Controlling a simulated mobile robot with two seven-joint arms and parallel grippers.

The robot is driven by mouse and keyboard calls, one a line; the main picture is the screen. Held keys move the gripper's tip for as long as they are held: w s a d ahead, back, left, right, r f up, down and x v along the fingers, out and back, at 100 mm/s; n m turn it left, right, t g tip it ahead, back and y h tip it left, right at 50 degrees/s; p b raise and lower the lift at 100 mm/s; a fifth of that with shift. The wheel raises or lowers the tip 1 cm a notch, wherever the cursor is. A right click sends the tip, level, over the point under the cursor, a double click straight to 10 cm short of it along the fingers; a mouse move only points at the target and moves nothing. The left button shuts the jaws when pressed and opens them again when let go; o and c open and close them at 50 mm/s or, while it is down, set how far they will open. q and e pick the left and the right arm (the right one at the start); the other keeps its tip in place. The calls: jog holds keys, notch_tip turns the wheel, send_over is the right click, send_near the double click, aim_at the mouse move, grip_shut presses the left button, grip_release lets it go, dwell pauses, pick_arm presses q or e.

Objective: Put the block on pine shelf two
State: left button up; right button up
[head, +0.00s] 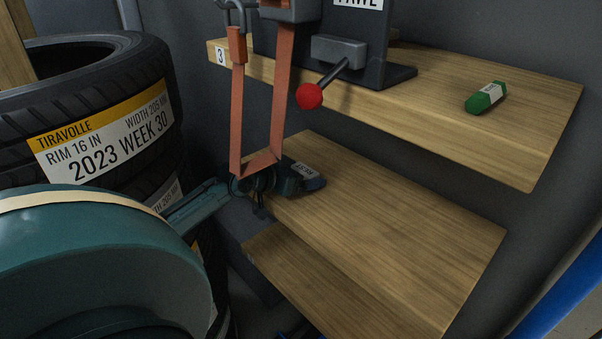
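A dark blue-black piece with a small white label (312,178), its print too small to read surely, is at the back left of the middle shelf; I take it for the block. The middle pine shelf (390,225), below the one marked 3, is otherwise bare; no number shows on it. My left gripper (268,187) reaches in from the left right up to this piece, behind or beside the orange strap. Its fingers are dark and partly hidden, so I cannot tell whether they grip. My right gripper is not in view.
The upper shelf (440,115), marked 3, holds a green piece (486,98) and a dark pawl unit with a red-knobbed lever (310,96). An orange strap loop (281,100) hangs before the shelves. Stacked tyres (75,100) stand left. A lower shelf (305,285) looks bare.

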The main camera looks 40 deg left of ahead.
pick_arm(q)
jog(key=shift+r, duration=0.1)
jog(key=v, duration=1.2)
jog(key=shift+s, duration=0.1)
dwell(0.6)
